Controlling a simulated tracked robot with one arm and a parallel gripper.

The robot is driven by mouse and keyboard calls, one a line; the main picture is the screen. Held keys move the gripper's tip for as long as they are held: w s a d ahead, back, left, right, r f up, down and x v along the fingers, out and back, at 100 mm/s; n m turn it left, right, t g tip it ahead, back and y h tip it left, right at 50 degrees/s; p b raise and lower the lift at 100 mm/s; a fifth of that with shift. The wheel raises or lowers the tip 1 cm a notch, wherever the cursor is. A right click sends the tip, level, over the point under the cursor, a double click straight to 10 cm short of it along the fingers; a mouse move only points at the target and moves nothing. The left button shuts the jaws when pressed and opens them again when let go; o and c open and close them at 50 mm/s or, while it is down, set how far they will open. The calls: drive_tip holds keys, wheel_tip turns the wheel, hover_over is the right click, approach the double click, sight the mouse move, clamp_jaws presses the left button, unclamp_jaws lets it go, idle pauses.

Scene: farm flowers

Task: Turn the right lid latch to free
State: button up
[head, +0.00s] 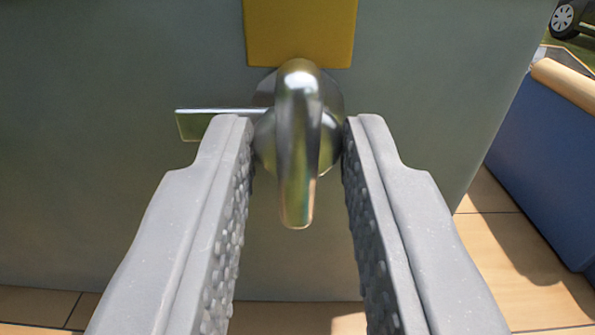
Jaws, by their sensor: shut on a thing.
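The lid latch (299,92) is a shiny metal knob with a round base on the face of a grey-green box (120,60). Its lever points toward me and down, close to upright in the picture. A flat metal tab (205,123) sticks out level to the left behind it. A yellow plate (300,30) sits on the box face just above the latch. My gripper (298,125) has its two grey, rough-padded fingers on either side of the latch, shut on it. The left fingertip hides part of the tab's root.
A blue box (545,150) with a light wooden top edge (565,85) stands at the right. A dark wheel (565,18) shows at the upper right corner. Tan floor tiles (500,235) lie below, with free floor between the boxes.

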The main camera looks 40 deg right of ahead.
drive_tip(key=shift+r, duration=0.15)
drive_tip(key=o, duration=1)
drive_tip(key=shift+a, duration=0.1)
drive_tip(key=v, duration=1.3)
drive_tip(key=shift+s+a, duration=0.2)
